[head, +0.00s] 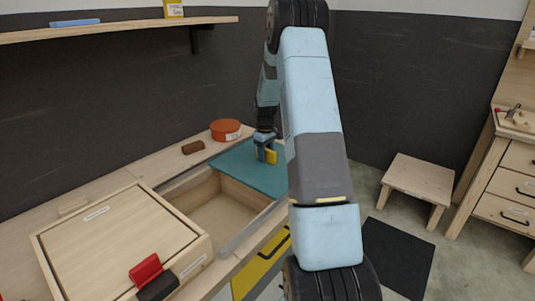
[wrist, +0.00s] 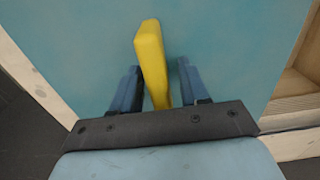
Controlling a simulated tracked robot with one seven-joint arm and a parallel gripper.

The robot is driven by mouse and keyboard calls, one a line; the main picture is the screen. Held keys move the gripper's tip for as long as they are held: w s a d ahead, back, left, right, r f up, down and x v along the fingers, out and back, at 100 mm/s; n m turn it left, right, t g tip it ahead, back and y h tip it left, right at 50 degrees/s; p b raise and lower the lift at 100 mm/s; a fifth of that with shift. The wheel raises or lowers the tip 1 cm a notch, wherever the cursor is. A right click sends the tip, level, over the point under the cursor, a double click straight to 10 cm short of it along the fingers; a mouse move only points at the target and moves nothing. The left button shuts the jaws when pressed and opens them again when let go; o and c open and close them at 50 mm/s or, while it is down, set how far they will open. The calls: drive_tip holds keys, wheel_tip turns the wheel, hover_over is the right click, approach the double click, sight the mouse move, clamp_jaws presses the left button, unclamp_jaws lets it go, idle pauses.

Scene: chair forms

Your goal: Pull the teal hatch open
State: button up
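The teal hatch (head: 252,172) is a flat panel set between rails in the wooden bench. It lies over the far part of a box-like opening, and the near part is uncovered, showing a bare wooden compartment (head: 222,212). A yellow handle (head: 271,156) stands up from the hatch; it also shows in the wrist view (wrist: 152,62). My gripper (head: 265,147) is down at the handle. In the wrist view its two blue fingers (wrist: 160,85) stand on either side of the handle, with small gaps visible, so it looks open around it. My arm hides the hatch's right side.
A wooden lidded box (head: 120,240) with red and black clips (head: 147,268) stands at the near left. A round orange tin (head: 225,130) and a brown block (head: 193,147) sit behind the hatch. A shelf (head: 120,28) hangs above. A stool (head: 420,182) stands right.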

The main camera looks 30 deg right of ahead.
drive_tip(key=shift+r, duration=0.2)
wheel_tip(320, 180, up, 13)
drive_tip(key=shift+r, duration=0.15)
idle(0.4)
idle(0.4)
